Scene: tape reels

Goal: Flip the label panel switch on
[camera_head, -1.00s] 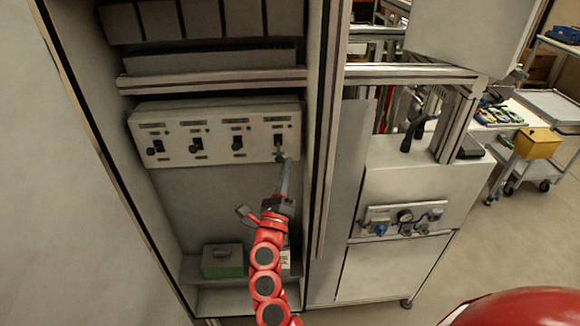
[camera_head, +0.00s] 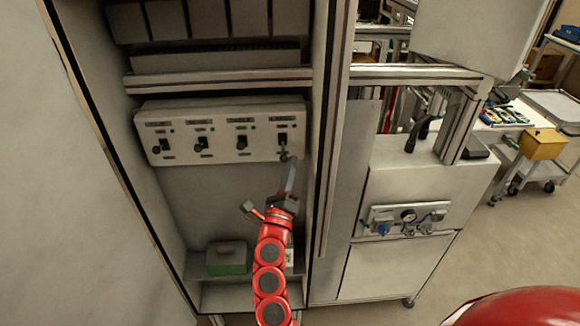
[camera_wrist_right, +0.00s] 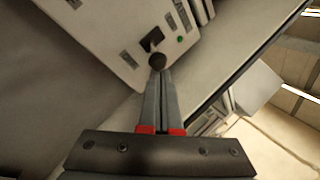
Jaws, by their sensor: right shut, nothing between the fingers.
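A light grey switch panel (camera_head: 222,146) with several dark toggle switches, small labels and green lights is mounted inside the open cabinet. My right gripper (camera_head: 288,162) is shut with nothing between its fingers, its tips at the rightmost switch (camera_head: 283,142). In the right wrist view the shut fingertips (camera_wrist_right: 160,72) are at the round dark knob (camera_wrist_right: 157,61) of that switch and appear to touch it. A green light (camera_wrist_right: 180,39) shows beside the switch. The label lettering is too small to read. My left gripper is not in view.
The cabinet's right post (camera_head: 325,150) stands close to my right arm. A shelf rail (camera_head: 218,79) runs above the panel. A green box (camera_head: 226,258) sits on the lower shelf. A machine with a gauge panel (camera_head: 408,218) stands to the right.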

